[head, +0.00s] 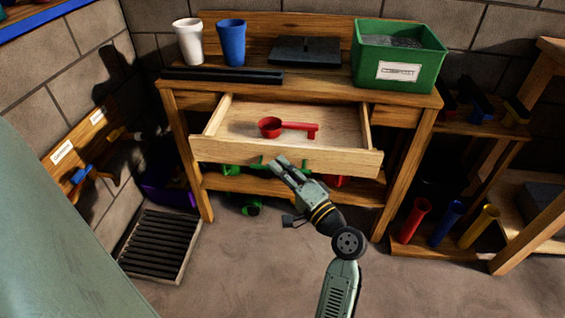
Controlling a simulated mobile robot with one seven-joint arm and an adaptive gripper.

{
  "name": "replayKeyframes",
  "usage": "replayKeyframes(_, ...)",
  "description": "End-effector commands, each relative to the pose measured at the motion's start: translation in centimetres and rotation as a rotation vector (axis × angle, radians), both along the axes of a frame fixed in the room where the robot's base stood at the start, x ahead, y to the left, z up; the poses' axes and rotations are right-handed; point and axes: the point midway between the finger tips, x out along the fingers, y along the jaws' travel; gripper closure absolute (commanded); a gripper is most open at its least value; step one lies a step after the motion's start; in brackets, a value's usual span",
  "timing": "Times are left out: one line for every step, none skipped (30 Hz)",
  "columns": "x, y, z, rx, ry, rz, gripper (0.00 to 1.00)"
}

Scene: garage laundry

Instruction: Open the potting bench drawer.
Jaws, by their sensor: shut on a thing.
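The wooden potting bench (318,92) stands against the block wall. Its drawer (345,160) is pulled out toward me, and its inside shows. A red scoop (288,128) lies in the drawer. My gripper (278,166) is at the lower middle of the drawer front, shut on the drawer handle (303,166). The handle looks green and is mostly hidden behind my fingers.
On the bench top are a white cup (189,41), a blue cup (231,43), a dark flat block (306,50) and a green compost bin (398,57). A slatted grey tray (160,246) lies on the floor at left. Shelving (470,125) stands at right. The floor in front is clear.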

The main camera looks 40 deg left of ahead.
Motion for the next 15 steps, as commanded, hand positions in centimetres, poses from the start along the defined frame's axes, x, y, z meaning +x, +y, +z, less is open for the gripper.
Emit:
replayKeyframes(-0.4, -0.3, -0.1, -0.002, 0.0, -0.002, 1.0)
replayKeyframes(-0.5, -0.4, -0.1, -0.002, -0.001, -0.003, 1.0)
replayKeyframes(-0.8, -0.6, -0.1, -0.001, -0.001, -0.002, 1.0)
replayKeyframes(-0.9, -0.7, -0.1, -0.002, -0.001, -0.003, 1.0)
replayKeyframes(-1.1, -0.7, -0.1, -0.002, 0.0, -0.002, 1.0)
replayKeyframes(-1.2, -0.8, -0.1, -0.002, 0.0, -0.002, 1.0)
replayKeyframes(-1.3, -0.9, -0.1, -0.002, -0.001, -0.003, 1.0)
replayKeyframes(-1.4, -0.9, -0.1, -0.002, -0.001, -0.003, 1.0)
replayKeyframes(-1.5, -1.0, 0.0, -0.002, -0.001, -0.003, 1.0)
replayKeyframes(-1.5, -1.0, 0.0, -0.002, -0.001, -0.002, 1.0)
replayKeyframes(-1.5, -1.0, 0.0, -0.002, -0.001, -0.002, 1.0)
replayKeyframes(-1.6, -1.0, 0.0, -0.002, -0.002, -0.002, 1.0)
replayKeyframes(-1.6, -1.0, 0.0, -0.002, -0.002, -0.002, 1.0)
replayKeyframes(-1.6, -1.0, 0.0, -0.002, -0.002, -0.002, 1.0)
replayKeyframes(-1.6, -1.0, 0.0, -0.002, -0.002, -0.002, 1.0)
